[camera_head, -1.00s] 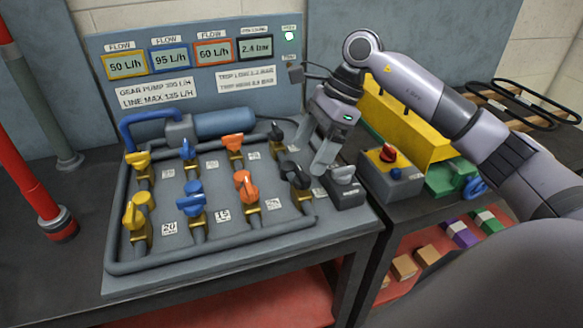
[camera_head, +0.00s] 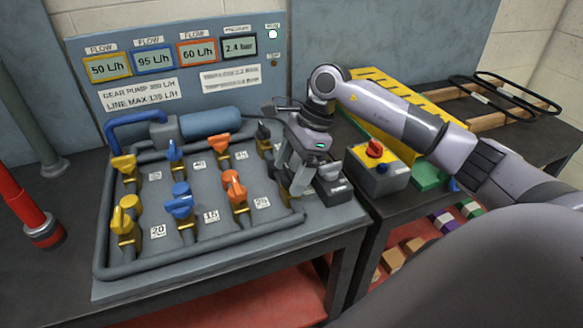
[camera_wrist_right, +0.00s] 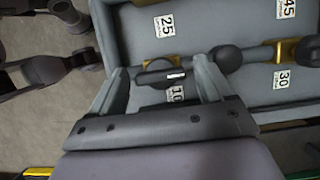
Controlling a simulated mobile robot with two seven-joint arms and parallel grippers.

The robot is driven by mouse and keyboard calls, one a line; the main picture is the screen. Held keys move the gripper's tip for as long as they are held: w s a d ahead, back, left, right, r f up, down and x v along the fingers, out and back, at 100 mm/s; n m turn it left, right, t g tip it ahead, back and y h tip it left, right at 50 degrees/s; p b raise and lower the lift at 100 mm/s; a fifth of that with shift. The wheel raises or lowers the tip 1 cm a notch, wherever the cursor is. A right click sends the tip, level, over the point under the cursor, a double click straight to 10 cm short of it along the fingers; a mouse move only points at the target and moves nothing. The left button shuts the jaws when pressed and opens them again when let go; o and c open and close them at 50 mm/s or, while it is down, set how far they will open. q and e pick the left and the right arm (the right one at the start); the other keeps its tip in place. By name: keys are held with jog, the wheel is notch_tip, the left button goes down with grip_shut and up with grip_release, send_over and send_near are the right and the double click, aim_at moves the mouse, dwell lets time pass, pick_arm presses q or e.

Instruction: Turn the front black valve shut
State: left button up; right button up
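The front black valve is mostly hidden behind my right gripper (camera_head: 293,187) in the head view. In the right wrist view, a black valve handle (camera_wrist_right: 152,77) on a brass body lies between the two fingers of my right gripper (camera_wrist_right: 163,82). The fingers are apart, one on each side of the handle, with gaps visible; I cannot tell whether either touches it. The rear black valve (camera_head: 264,138) stands behind the gripper. My left gripper is not in view.
Beside the gripper stand orange (camera_head: 234,186), blue (camera_head: 179,202) and yellow (camera_head: 126,214) valves on the grey pipe board. A dark box with a grey lever (camera_head: 330,176) is close on its right. Further right is a grey-yellow box with a red knob (camera_head: 375,150).

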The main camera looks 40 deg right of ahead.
jog(key=c, duration=0.9)
